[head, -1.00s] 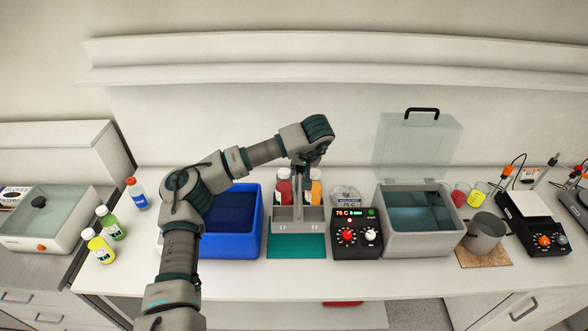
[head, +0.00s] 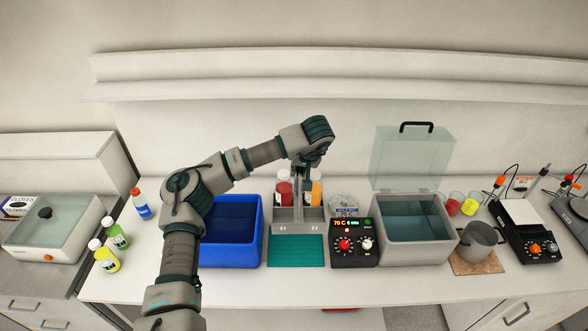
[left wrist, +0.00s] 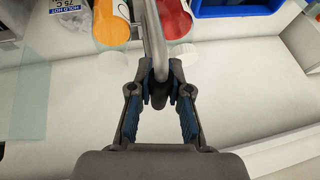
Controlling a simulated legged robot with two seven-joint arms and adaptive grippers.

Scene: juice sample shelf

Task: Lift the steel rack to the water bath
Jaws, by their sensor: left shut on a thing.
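The grey steel rack (head: 287,220) is at the back of the teal mat (head: 297,252), with a red bottle (head: 283,188) and an orange bottle (head: 316,190) in it. My left gripper (head: 303,160) is above the rack. In the left wrist view my left gripper (left wrist: 160,82) is shut on the rack's handle (left wrist: 154,38). I cannot tell how high the rack's base is above the bench. The grey water bath (head: 417,257) stands to the right, its clear lid (head: 412,160) raised and water inside. My right gripper is not in view.
The black control box (head: 353,255) stands between mat and bath. A blue bin (head: 232,258) is left of the rack. A grey beaker (head: 481,240) on a cork mat (head: 478,263) is right of the bath. A wall shelf (head: 330,86) runs behind.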

